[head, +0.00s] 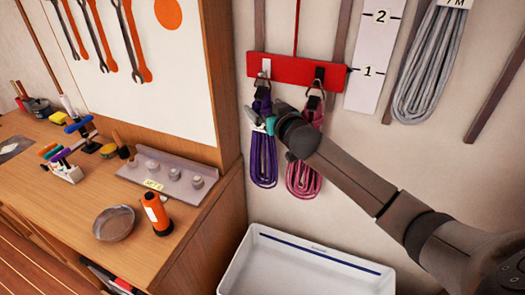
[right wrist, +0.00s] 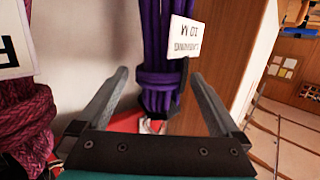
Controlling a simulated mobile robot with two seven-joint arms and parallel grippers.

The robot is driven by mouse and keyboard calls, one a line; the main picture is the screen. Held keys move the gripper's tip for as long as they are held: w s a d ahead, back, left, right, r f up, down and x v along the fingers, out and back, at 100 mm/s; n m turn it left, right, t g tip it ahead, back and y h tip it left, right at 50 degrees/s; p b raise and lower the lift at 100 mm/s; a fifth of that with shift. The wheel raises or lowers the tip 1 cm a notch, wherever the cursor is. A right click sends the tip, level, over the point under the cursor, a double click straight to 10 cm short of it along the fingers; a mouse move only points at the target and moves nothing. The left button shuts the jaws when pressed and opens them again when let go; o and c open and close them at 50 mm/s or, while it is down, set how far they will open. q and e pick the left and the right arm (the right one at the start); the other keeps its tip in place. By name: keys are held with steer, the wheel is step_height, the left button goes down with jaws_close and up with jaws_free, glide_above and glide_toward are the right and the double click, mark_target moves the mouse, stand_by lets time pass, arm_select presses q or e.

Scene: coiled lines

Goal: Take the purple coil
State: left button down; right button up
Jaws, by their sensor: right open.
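The purple coil (head: 263,162) hangs from the left hook of a red rack (head: 290,68) on the wall. My right gripper (head: 262,122) is at the upper part of this coil, and the gripper and arm partly hide the space between the two coils. In the right wrist view the open fingers of my right gripper (right wrist: 158,73) stand on either side of the purple coil (right wrist: 155,45), not closed on it. A white tag (right wrist: 186,37) with print hangs on the coil. My left gripper is not in view.
A pink coil (head: 303,180) hangs close on the right, also seen in the right wrist view (right wrist: 25,120). A white bin (head: 300,268) stands below. A wooden cabinet side (head: 222,60) is close on the left. A grey coil (head: 425,75) hangs further right.

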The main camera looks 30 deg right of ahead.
steer(key=shift+w+f, duration=0.1)
steer(key=shift+w, duration=0.65)
steer(key=shift+c, duration=0.2)
jaws_close()
stand_by(0.5)
